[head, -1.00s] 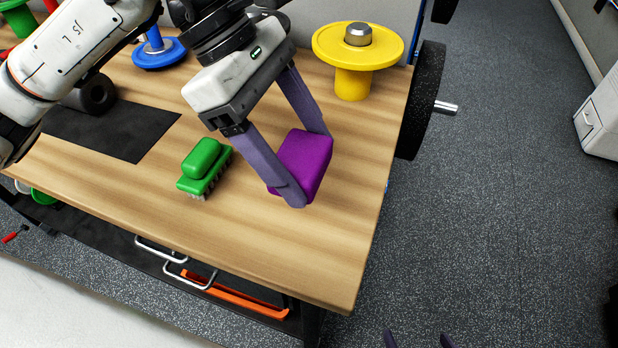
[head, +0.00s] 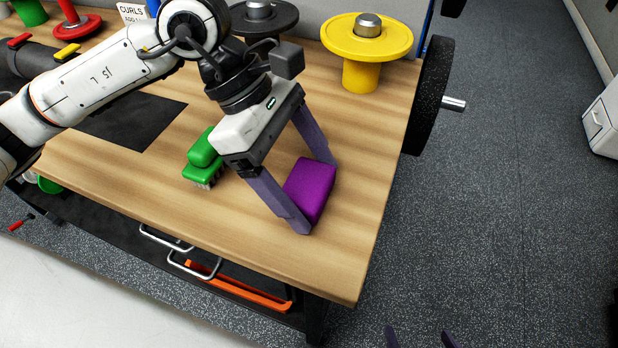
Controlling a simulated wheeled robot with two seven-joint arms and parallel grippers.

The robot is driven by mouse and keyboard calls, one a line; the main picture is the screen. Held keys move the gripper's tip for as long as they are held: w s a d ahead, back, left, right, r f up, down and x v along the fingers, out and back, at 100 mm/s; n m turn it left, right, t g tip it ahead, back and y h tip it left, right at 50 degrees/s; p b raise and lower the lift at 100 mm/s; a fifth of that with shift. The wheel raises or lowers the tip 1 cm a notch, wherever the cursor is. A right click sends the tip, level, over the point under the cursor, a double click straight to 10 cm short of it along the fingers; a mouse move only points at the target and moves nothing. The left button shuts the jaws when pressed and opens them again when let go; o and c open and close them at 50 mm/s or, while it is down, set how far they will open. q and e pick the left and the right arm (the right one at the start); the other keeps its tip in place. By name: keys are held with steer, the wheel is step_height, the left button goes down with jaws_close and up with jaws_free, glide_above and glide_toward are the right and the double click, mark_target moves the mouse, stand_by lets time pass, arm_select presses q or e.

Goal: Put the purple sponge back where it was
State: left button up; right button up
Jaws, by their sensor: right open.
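The purple sponge (head: 311,188) is a block between the fingers of my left gripper (head: 318,197), close over the front right part of the wooden table (head: 345,235). The gripper is shut on it, with one finger at its left front side and the other at its far right side. I cannot tell whether the sponge's underside touches the wood. My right gripper (head: 420,338) shows only as two fingertips at the bottom edge, apart and empty, over the floor.
A green brush (head: 204,160) lies just left of my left gripper. A yellow stand (head: 362,75) and a black stand (head: 272,18) are at the back. A black mat (head: 135,122) lies left. Bare wood lies right and front of the sponge.

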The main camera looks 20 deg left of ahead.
arm_select(q)
steer(key=shift+o, duration=0.7)
steer(key=shift+r, duration=0.1)
steer(key=shift+r+p, duration=0.2)
steer(key=shift+p, duration=0.1)
steer(key=v, duration=1.2)
steer(key=shift+f, duration=0.15)
